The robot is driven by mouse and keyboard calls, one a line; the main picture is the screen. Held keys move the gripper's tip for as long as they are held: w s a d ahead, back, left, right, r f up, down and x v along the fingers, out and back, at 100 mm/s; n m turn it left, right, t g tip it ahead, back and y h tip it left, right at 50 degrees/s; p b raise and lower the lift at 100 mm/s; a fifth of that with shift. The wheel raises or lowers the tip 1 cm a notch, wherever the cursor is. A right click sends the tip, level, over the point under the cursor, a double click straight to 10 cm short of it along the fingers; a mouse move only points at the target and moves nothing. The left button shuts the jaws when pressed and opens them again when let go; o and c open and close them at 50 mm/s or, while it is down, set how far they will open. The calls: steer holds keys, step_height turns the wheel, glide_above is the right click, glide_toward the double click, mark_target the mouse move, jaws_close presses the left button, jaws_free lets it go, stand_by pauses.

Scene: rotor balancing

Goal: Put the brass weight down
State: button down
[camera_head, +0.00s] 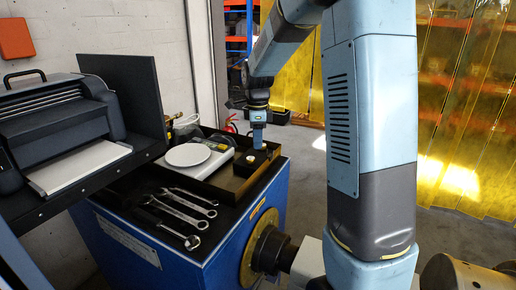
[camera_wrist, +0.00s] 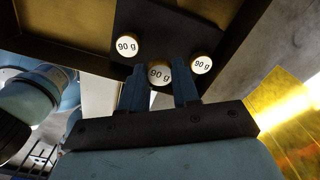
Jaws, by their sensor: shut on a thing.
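My gripper (camera_head: 258,147) points down at the black block (camera_head: 246,168) in the right part of the tray. In the wrist view its two blue fingers (camera_wrist: 160,80) are shut on a brass weight (camera_wrist: 159,72) marked 90 g. Two more brass weights marked 90 g stand on the black block, one to the left (camera_wrist: 126,44) and one to the right (camera_wrist: 202,64). Whether the held weight touches the block or hangs just above it, I cannot tell. In the camera_head view one pale weight top (camera_head: 251,158) shows on the block.
The shallow tray (camera_head: 222,193) also holds a scale with a round white plate (camera_head: 188,155). Several wrenches (camera_head: 185,207) lie on the blue cabinet's black top. A dark printer-like machine (camera_head: 55,125) and an upright dark panel (camera_head: 130,90) stand at left.

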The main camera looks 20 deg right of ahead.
steer(key=shift+w+f, duration=0.3)
steer(key=shift+f, duration=1.55)
steer(key=c, duration=1.1)
jaws_free()
